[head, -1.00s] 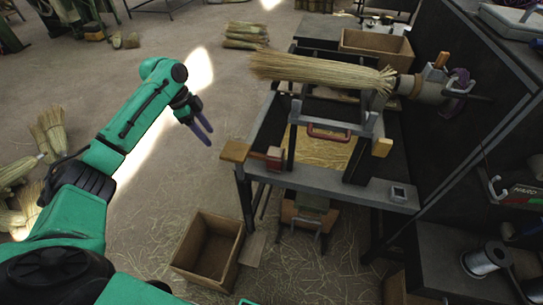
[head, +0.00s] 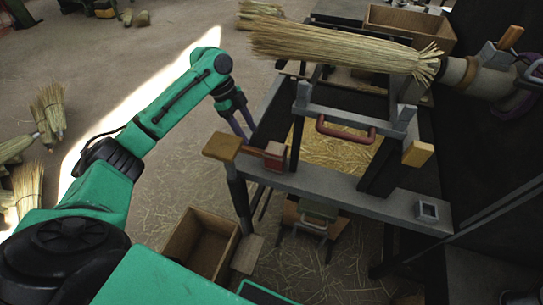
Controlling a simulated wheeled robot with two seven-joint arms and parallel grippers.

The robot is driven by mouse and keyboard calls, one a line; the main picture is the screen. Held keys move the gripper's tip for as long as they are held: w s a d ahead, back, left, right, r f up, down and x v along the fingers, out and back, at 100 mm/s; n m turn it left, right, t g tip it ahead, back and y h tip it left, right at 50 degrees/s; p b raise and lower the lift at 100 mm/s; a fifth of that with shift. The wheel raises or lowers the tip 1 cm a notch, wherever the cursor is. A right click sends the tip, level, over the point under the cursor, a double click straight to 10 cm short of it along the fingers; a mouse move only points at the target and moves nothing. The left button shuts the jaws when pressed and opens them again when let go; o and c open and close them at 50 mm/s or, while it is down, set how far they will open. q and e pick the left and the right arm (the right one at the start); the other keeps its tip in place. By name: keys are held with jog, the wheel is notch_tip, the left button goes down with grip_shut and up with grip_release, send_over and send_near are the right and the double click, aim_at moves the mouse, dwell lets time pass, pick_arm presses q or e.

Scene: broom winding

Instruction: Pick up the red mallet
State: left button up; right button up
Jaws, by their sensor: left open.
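The red mallet appears to be the piece on the front left corner of the winding bench. Its dull red block (head: 275,156) is joined by a short bar to a tan wooden block (head: 222,147) that overhangs the corner. My right gripper is not in view.
The bench frame (head: 330,187) carries a red U-shaped handle (head: 345,131) and a yellow block (head: 418,153). A straw broom bundle (head: 340,50) lies across its top. An empty wooden crate (head: 201,245) stands on the floor. Several brooms (head: 48,110) lie at left.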

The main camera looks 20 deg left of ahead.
aim_at(257, 150)
pick_arm(q)
jog(key=x, duration=0.8)
jog(key=shift+s+d, duration=0.1)
jog(key=shift+s, duration=0.3)
grip_shut()
